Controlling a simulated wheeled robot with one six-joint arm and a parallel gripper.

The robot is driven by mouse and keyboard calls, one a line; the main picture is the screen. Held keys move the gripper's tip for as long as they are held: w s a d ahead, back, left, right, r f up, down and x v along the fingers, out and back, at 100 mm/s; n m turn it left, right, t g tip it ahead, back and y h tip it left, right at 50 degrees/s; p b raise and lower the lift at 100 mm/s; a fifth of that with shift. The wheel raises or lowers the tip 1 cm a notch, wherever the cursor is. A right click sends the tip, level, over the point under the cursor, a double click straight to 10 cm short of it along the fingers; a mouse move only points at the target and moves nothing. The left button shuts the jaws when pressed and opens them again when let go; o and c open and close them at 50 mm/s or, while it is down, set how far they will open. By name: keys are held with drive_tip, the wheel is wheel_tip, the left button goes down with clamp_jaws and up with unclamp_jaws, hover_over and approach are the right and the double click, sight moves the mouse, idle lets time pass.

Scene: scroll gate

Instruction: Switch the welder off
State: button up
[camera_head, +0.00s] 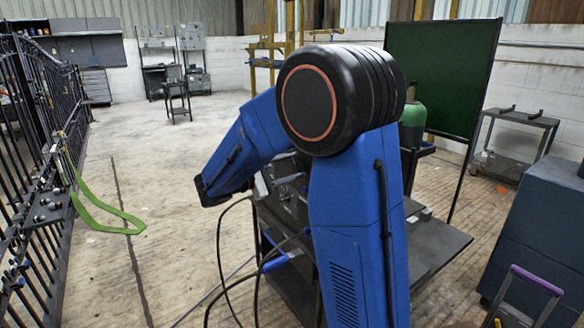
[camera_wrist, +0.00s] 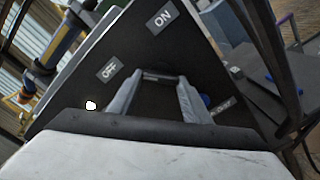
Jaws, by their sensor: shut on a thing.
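The welder's dark panel (camera_wrist: 140,50) fills the middle of the wrist view, tilted in the picture. It bears an OFF label (camera_wrist: 107,70) at the left and an ON label (camera_wrist: 162,17) at the top. My gripper (camera_wrist: 162,78) reaches onto the panel below these labels, its two grey fingers shut on a dark switch (camera_wrist: 162,75). Which label the switch points to, I cannot tell. A small bright white spot (camera_wrist: 91,105) shows on the panel's lower left. In the head view the welder (camera_head: 288,200) is partly hidden behind my blue arm, and my gripper cannot be made out.
The welder stands on a dark cart (camera_head: 430,243) with dark cables hanging at its left. A green gas cylinder (camera_head: 412,125) and a green screen (camera_head: 440,75) stand behind. A black gate (camera_head: 40,170) with a green strap (camera_head: 105,215) is at left. The floor between is clear.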

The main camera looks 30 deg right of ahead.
drive_tip(key=o, duration=1.1)
drive_tip(key=shift+a, duration=0.15)
drive_tip(key=a, duration=1.7)
drive_tip(key=shift+s+a, duration=0.1)
drive_tip(key=shift+s, duration=0.2)
